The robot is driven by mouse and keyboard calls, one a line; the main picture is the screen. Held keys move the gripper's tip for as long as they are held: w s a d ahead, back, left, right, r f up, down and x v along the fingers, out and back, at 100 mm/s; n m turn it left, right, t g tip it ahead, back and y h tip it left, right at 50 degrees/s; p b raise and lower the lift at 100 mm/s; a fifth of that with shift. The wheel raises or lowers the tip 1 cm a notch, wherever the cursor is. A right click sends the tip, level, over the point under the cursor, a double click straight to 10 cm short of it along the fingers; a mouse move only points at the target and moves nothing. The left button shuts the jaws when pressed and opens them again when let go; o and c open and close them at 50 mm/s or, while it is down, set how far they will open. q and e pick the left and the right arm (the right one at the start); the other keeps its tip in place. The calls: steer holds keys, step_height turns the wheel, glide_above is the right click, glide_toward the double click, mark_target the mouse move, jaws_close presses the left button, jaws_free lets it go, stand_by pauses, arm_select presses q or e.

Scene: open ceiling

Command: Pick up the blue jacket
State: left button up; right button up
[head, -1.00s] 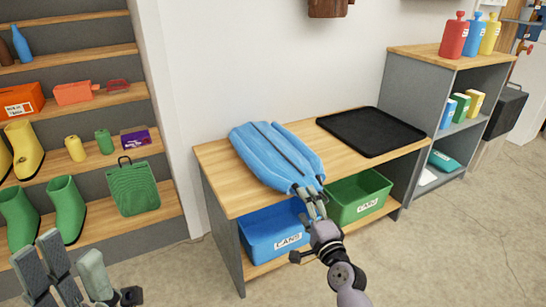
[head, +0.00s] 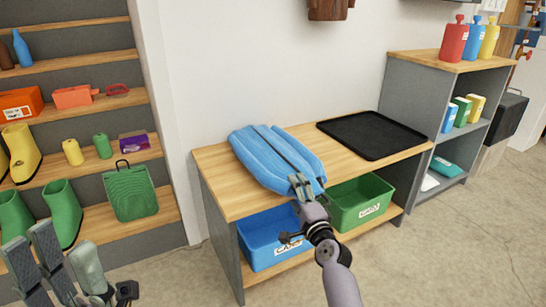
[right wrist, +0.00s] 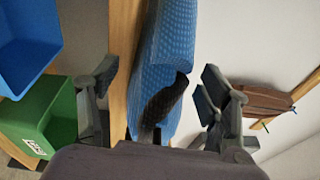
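The blue jacket (head: 270,155) lies folded on the wooden tabletop, its near end at the table's front edge. My right gripper (head: 300,183) is at that near end, its fingertips overlapping the jacket in the head view. In the right wrist view the fingers of my right gripper (right wrist: 158,88) are spread wide, with the jacket (right wrist: 163,55) between them and a dark opening at its end. No finger is seen closed on the cloth. My left gripper (head: 62,245) is at the lower left, fingers apart and empty, away from the jacket.
A black tray (head: 371,134) lies on the table (head: 225,195) to the right of the jacket. A blue bin (head: 268,240) and a green bin (head: 360,202) stand on the shelf below. Shelves with boots and a green bag (head: 130,193) stand left.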

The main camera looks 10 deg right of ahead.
steer(key=c, duration=1.6)
steer(key=shift+r, duration=0.1)
